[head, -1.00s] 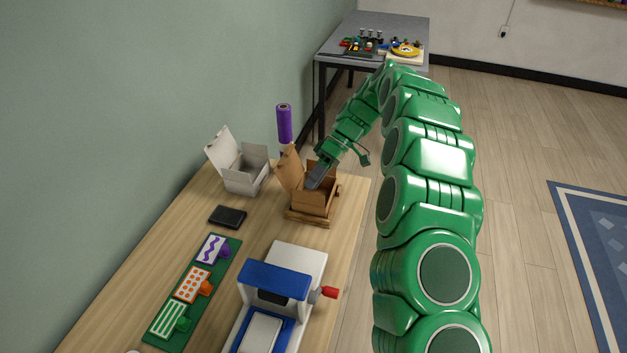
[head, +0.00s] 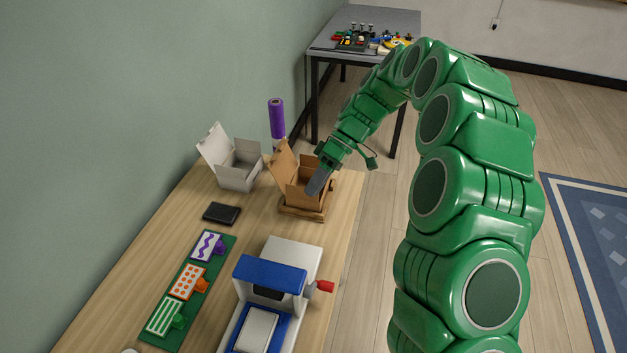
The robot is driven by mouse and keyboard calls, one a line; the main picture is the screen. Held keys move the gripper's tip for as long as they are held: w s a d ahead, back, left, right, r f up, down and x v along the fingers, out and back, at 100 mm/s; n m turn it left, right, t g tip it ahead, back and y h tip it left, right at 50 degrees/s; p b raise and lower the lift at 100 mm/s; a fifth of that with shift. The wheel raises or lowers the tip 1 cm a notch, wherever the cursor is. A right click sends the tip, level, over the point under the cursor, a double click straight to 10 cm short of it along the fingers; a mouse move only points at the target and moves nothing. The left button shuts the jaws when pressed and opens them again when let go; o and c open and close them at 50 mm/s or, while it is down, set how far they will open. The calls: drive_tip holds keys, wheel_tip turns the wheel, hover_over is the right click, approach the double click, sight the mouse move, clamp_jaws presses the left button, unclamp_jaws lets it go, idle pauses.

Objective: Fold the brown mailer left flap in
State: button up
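The brown mailer (head: 290,194) is an open cardboard box on a brown wooden base (head: 301,215) near the right edge of the wooden table. Its large lid panel stands up at the back left. My gripper (head: 316,186) points down at the near right part of the box, its dark grey fingers overlapping the front wall. The fingers appear close together, but I cannot tell whether they are apart or touch the cardboard. The arm hides part of the box's right side, and the left flap cannot be clearly made out.
A white open box (head: 238,172) stands left of the mailer, with a purple roll (head: 277,118) behind. A black flat item (head: 222,214), a green board (head: 188,290) with patterned cards and a blue-white machine (head: 270,275) with a red knob are nearer. A grey table (head: 350,22) stands beyond.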

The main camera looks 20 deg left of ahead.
drive_tip(key=shift+s+d+r, duration=0.3)
drive_tip(key=shift+s+d, duration=0.05)
drive_tip(key=shift+s, duration=0.2)
drive_tip(key=n+t, duration=0.2)
drive_tip(key=t, duration=0.6)
approach(302, 188)
drive_tip(key=x, duration=0.2)
drive_tip(key=shift+a+f, duration=0.2)
drive_tip(key=shift+f, duration=0.05)
drive_tip(key=shift+x, duration=3.9)
drive_tip(key=shift+d, duration=0.1)
